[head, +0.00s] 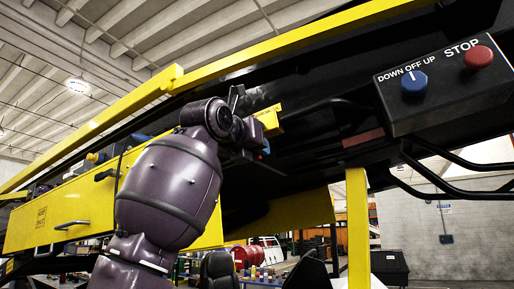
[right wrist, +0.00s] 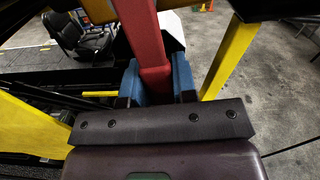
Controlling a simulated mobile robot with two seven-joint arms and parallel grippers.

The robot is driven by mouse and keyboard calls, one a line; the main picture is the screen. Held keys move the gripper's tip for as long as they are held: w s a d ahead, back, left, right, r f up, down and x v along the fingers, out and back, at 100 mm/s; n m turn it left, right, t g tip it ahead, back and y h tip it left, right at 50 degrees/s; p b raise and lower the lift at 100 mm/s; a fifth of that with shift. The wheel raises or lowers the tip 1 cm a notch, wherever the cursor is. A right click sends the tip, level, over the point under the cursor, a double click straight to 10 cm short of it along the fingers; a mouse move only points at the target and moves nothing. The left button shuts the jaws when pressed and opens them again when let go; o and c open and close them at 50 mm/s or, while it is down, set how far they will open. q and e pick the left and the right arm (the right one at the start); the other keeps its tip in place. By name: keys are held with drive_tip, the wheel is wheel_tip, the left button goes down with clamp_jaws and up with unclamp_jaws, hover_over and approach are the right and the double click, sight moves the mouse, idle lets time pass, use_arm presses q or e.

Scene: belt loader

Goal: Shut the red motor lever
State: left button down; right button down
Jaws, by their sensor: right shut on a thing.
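The red motor lever (right wrist: 148,40) runs down from the top of the right wrist view to between the two blue fingers of my right gripper (right wrist: 157,84). The fingers are closed around the lever, one on each side. In the head view my right gripper (head: 262,150) is small and dark, up under the yellow and black loader frame, and my own arm partly covers it. The lever cannot be made out clearly there. My left gripper is in neither view.
A black control box (head: 445,82) with a blue knob (head: 414,83) and a red STOP button (head: 479,57) hangs at the upper right. A yellow post (head: 357,225) stands right of my arm. A dull red plate (head: 363,137) sits on the frame. A black seat (right wrist: 84,38) lies at the left.

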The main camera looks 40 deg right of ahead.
drive_tip(key=c, duration=0.9)
unclamp_jaws()
